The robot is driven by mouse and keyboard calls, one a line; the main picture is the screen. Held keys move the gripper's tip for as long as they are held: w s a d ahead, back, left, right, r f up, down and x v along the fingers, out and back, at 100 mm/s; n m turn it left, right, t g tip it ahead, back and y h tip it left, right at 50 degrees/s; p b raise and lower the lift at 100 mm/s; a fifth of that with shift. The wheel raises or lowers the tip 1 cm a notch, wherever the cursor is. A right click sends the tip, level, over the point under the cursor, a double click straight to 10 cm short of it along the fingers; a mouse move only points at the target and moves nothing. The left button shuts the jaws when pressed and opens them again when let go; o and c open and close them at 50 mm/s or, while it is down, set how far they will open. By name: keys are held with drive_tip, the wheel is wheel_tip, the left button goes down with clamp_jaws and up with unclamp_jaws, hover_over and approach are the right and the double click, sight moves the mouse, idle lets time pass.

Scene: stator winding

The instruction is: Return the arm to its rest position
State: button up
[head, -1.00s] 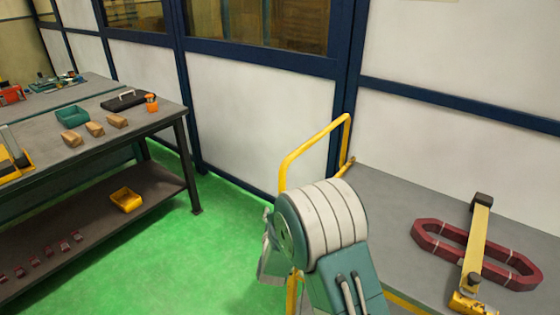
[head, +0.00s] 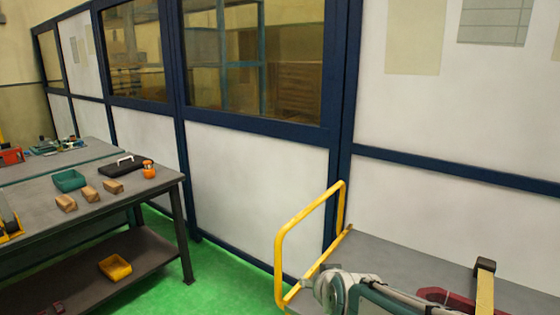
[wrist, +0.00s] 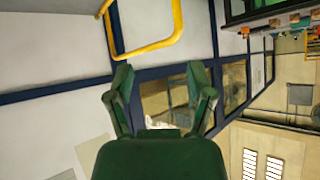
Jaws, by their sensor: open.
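My gripper (wrist: 160,95) shows in the wrist view as two dark green fingers spread apart, with nothing between them. It faces the wall panels and windows, which appear turned on their side. In the head view my arm shows at the bottom, low over the grey bench (head: 395,255); the gripper itself cannot be made out there.
A yellow rail (head: 279,250) stands at the bench's left end and also shows in the wrist view (wrist: 178,25). A dark red coil (head: 435,294) and yellow bar (head: 485,288) are at right. The left workbench (head: 150,185) holds wooden blocks, a green tray (head: 69,180) and a black case (head: 122,166).

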drive_tip(key=s+d+g+h, duration=0.1)
drive_tip(key=s+d+g, duration=0.1)
drive_tip(key=s, duration=0.8)
drive_tip(key=s+d+g, duration=0.2)
drive_tip(key=s+d, duration=0.3)
drive_tip(key=s, duration=0.6)
drive_tip(key=shift+s+d+r+m+g+h, duration=0.2)
drive_tip(key=shift+s+r+m+g+h, duration=0.1)
drive_tip(key=shift+r+g+h, duration=0.15)
drive_tip(key=shift+w, duration=0.1)
idle(0.3)
